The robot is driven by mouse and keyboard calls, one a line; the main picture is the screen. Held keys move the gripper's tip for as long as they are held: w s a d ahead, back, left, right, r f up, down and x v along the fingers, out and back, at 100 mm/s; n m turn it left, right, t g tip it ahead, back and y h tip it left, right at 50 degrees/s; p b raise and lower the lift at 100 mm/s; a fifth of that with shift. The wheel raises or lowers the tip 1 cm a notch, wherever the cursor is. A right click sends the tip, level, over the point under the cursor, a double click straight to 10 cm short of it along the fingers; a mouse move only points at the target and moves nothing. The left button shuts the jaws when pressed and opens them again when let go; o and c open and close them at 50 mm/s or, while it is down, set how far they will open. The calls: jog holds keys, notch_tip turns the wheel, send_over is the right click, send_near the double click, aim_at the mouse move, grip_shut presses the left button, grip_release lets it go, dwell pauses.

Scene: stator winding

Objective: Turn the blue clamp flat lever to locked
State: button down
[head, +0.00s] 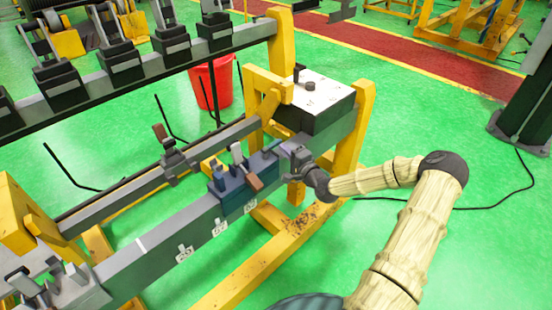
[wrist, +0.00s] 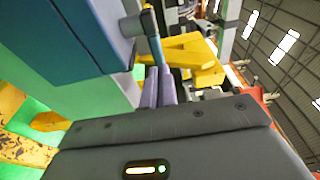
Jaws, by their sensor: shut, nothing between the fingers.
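The blue clamp (head: 232,196) sits on the long grey beam in the head view. A brown-tipped lever (head: 254,182) slants down over its front, and another lever (head: 237,152) stands up at its top. I cannot tell which is the flat lever or whether it is locked. My gripper (head: 285,151) is at the right end of the clamp, shut and empty. In the wrist view the blue clamp (wrist: 65,35) fills the upper left.
A black box with a white top (head: 316,97) stands on the yellow frame (head: 357,125) behind my gripper. A second rail carries a brown-tipped clamp (head: 173,155). A red bucket (head: 213,84) is behind. Green floor is open at the right front.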

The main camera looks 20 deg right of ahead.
jog(key=shift+w+d+b, duration=0.15)
jog(key=shift+w+b, duration=0.2)
jog(key=shift+w, duration=0.2)
jog(key=d+b+v, duration=0.1)
jog(key=d+v, duration=0.1)
jog(key=v, duration=1.1)
jog(key=shift+d, duration=0.35)
